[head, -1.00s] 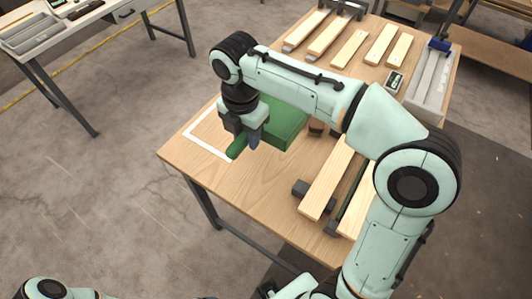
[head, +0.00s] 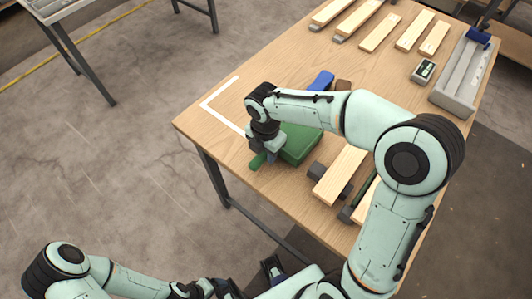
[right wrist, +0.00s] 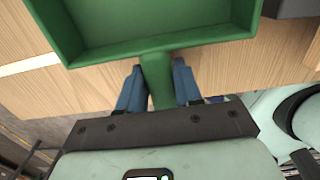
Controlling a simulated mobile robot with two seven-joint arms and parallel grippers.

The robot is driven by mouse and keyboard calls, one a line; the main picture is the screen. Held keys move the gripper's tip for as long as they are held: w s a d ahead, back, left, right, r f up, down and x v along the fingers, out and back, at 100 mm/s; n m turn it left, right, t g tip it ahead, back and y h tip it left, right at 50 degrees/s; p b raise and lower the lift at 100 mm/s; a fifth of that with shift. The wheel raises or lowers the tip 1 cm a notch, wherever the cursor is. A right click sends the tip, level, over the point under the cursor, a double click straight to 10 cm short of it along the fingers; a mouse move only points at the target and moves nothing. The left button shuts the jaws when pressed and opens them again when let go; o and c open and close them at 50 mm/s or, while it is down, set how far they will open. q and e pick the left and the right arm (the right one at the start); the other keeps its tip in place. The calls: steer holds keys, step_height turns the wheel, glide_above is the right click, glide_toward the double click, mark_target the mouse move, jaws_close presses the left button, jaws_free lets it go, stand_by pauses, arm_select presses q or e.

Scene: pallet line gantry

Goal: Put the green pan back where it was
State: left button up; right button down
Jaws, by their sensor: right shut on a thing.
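The green pan (head: 301,145) is a shallow, square-sided tray with a handle, near the table's left front edge. My right gripper (head: 263,158) is shut on its handle. In the right wrist view the handle lies between the two blue fingers, with the pan (right wrist: 150,22) beyond them. I cannot tell whether the pan touches the tabletop. A white outline corner (head: 204,104) is marked on the table behind and left of the pan, and the pan is outside its visible lines. My left gripper (head: 272,270) is only partly visible at the bottom, its jaws unclear.
The wooden table (head: 285,205) carries a blue object (head: 321,80) behind the pan, with a brown one beside it. Wooden slats (head: 341,174) lie on dark blocks right of the pan. A grey tray (head: 463,75) stands far right. The area inside the outline looks clear.

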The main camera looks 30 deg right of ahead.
steer(key=shift+f, duration=0.6)
steer(key=c, duration=0.8)
jaws_free()
steer(key=shift+f, duration=0.1)
steer(key=shift+o, duration=0.2)
step_height(320, 180, up, 12)
steer(key=p, duration=0.1)
steer(key=shift+a+p, duration=0.15)
steer(key=shift+p, duration=0.25)
steer(key=shift+s, duration=0.1)
